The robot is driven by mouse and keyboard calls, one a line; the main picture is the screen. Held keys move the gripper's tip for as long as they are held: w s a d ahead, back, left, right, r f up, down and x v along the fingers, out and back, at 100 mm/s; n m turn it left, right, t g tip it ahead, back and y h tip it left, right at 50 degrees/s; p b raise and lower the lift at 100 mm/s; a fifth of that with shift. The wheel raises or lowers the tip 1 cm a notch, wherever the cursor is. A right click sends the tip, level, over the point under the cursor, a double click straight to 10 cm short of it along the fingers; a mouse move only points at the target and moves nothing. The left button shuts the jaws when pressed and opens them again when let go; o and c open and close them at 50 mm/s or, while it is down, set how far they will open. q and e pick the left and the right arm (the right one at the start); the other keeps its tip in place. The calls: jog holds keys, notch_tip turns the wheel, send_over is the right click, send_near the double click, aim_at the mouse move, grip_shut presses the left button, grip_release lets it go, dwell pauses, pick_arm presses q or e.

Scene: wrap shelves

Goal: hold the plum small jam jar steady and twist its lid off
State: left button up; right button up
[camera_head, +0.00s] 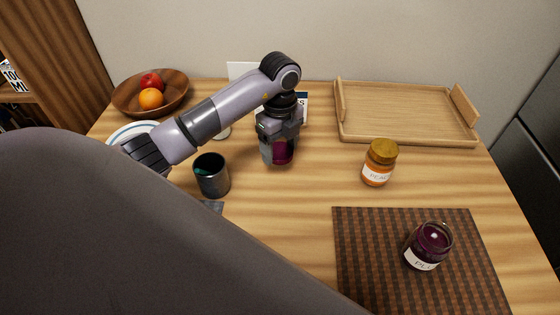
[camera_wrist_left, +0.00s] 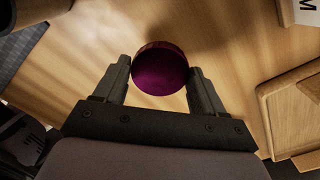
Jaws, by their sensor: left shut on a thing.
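The plum jar (camera_head: 428,248) stands on the woven mat at the lower right in the head view. Its white label partly reads "PLU", and its top looks open, with dark purple jam showing and no lid on it. My left gripper (camera_head: 278,157) is well to the left of and behind the jar, pointing down, and is shut on a round purple lid (camera_head: 283,151). In the left wrist view, the lid (camera_wrist_left: 160,70) shows as a purple disc between the two fingers. Whether it touches the table is unclear. My right gripper is out of view.
A peach jar (camera_head: 379,164) with a gold lid stands behind the mat (camera_head: 365,260). A wooden tray (camera_head: 405,112) lies at the back right. A dark cup (camera_head: 212,177) stands left of my gripper. A fruit bowl (camera_head: 178,100) is at the back left. Bare table lies between gripper and mat.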

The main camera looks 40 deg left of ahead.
aim_at(280, 170)
pick_arm(q)
jog(key=shift+f, duration=2.6)
jog(key=shift+f, duration=0.15)
jog(key=o, duration=1.2)
jog(key=shift+c, duration=0.2)
notch_tip(280, 170, up, 12)
jog(key=shift+r, duration=0.2)
